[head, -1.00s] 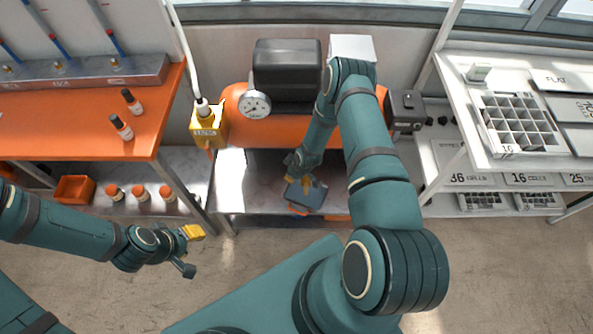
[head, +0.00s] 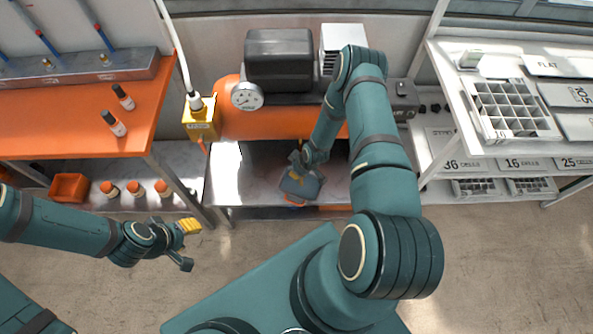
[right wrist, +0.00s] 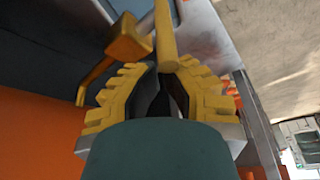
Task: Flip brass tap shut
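The brass tap shows close up in the right wrist view as a bent brass lever (right wrist: 97,80) with a wide end and a round brass bar (right wrist: 165,28) beside it. My right gripper (right wrist: 163,70) has its yellow fingertips drawn close together at the near end of the bar. I cannot tell whether they pinch the bar. In the head view my right gripper (head: 300,185) is low in front of the orange tank (head: 235,122), and the tap is not clear there. My left gripper (head: 188,227) is away from it at the left, its finger opening unclear.
A black motor housing (head: 278,60) and a round gauge (head: 247,96) sit on the tank. An orange bench (head: 80,135) stands left, with bottles. A shelf with a cell tray (head: 512,110) stands right. Open floor (head: 480,270) lies in front.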

